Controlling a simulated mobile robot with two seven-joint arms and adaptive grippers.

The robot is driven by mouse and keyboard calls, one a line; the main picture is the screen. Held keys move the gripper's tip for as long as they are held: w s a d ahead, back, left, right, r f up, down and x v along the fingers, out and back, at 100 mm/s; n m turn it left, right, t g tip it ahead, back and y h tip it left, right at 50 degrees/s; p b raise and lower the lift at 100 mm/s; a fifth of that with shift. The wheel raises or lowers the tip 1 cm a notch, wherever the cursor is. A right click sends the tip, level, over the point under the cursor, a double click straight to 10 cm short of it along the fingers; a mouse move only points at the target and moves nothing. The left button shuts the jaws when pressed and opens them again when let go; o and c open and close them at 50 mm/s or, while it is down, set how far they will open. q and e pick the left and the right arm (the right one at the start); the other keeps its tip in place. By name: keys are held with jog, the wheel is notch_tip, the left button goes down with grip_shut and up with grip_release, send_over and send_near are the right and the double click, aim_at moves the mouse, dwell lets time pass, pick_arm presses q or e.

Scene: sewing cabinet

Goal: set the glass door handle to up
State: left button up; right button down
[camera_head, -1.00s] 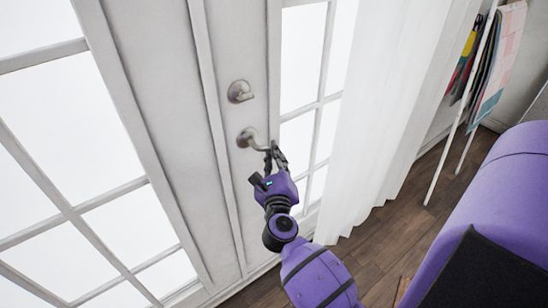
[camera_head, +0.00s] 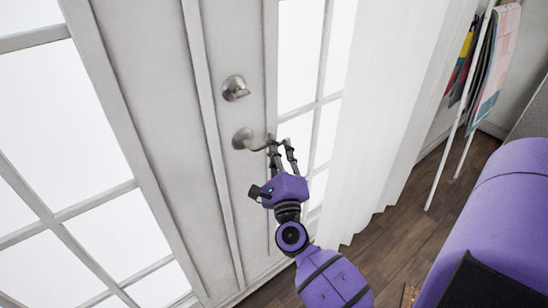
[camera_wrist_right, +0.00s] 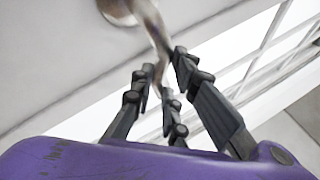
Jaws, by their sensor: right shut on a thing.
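The glass door handle (camera_head: 256,144) is a brushed metal lever on a round rosette, fixed to the white door frame below a separate metal knob. In the head view its lever points right and slightly down from the rosette. My right gripper (camera_head: 280,143) is shut on the lever near its free end. In the right wrist view the lever (camera_wrist_right: 150,20) comes down from the top between the dark fingers of the gripper (camera_wrist_right: 165,75). The fingers partly hide the lever's end. My left gripper is not in view.
The metal knob (camera_head: 235,88) sits just above the handle. Bright glass panes (camera_head: 60,110) lie on both sides. A white curtain (camera_head: 375,120) hangs close to the right of the gripper. A white rack (camera_head: 462,110) with cloths stands farther right. Wooden floor (camera_head: 400,230) shows below.

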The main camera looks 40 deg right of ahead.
jog(key=shift+r+n+t+b, duration=0.5)
jog(key=shift+r+n+b, duration=0.05)
jog(key=shift+n, duration=0.45)
jog(key=shift+y, duration=0.3)
jog(key=c, duration=1.8)
grip_release()
jog(key=shift+o, duration=0.2)
jog(key=v, duration=1.2)
